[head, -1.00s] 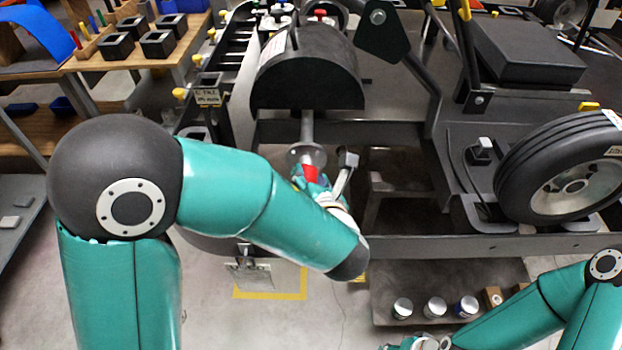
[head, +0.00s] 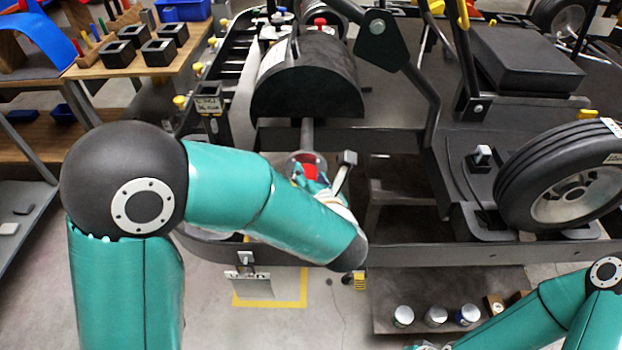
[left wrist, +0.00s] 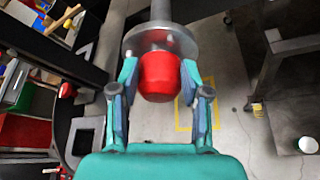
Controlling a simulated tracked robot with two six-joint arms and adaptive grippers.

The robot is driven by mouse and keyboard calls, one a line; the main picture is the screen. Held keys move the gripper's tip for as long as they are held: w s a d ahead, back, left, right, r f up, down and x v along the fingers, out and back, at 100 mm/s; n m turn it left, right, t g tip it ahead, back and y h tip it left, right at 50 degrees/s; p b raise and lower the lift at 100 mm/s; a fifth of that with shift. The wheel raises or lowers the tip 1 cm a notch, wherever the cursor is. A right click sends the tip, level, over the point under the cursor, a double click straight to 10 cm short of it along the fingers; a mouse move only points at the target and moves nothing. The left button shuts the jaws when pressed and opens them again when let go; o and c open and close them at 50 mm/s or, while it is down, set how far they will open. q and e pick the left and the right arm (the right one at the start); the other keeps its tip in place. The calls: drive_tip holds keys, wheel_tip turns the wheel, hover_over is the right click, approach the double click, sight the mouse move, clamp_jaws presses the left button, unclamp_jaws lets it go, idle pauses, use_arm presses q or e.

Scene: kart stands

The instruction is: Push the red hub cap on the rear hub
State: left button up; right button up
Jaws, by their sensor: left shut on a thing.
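The red hub cap (left wrist: 160,76) is between the two fingers of my left gripper (left wrist: 160,88) in the left wrist view. The gripper is shut on it. The rear hub (left wrist: 150,38) is a grey metal flange on an axle, right behind the cap; the cap overlaps its face, and I cannot tell whether they touch. In the head view the cap (head: 310,171) shows as a small red patch below the hub (head: 306,158), partly hidden by my left gripper (head: 312,178). My right gripper (head: 428,347) is at the bottom edge, mostly cut off.
A black fender (head: 306,95) stands above the hub. A mounted wheel (head: 565,180) is at the right. Several cans (head: 436,316) stand on a low board below the kart. A wooden bench (head: 130,60) with black boxes is at the back left.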

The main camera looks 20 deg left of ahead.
use_arm(q)
drive_tip(key=shift+w+a, duration=0.1)
drive_tip(key=shift+w, duration=0.2)
drive_tip(key=o, duration=1.4)
drive_tip(key=shift+c, duration=0.2)
drive_tip(key=shift+s, duration=0.1)
drive_tip(key=v, duration=1.2)
